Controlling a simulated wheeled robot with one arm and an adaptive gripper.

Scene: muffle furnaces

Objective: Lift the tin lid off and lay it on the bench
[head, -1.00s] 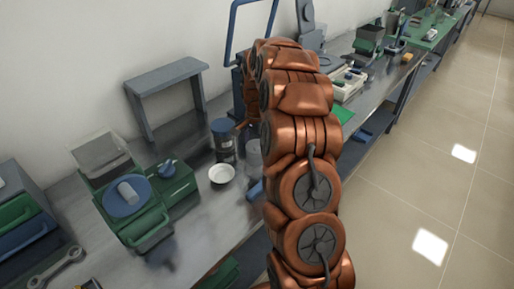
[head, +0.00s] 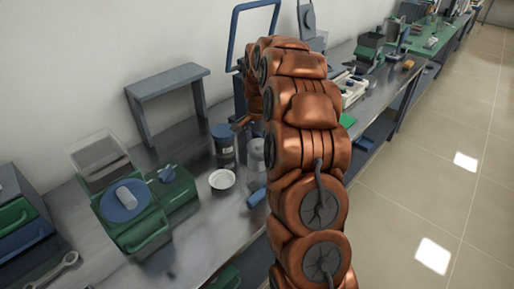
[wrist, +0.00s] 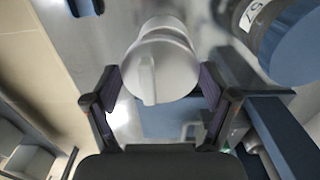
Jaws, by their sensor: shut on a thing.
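The grey metal tin (head: 256,152) stands on the bench just right of a dark jar, partly hidden by my arm in the head view. In the wrist view its round pale lid (wrist: 170,75) with a raised grip bar faces me, and some of the tin's body shows beyond it. My gripper (wrist: 163,92) has one finger at each side of the lid and is shut on it. I cannot tell whether there is a gap between lid and tin. In the head view my arm hides most of the gripper.
The dark jar with a blue cap (head: 222,131) stands close beside the tin. A white dish (head: 222,179) and a blue cylinder (head: 257,197) lie in front. A green device with a blue disc (head: 125,203) is at left. Bare bench (head: 205,228) lies between.

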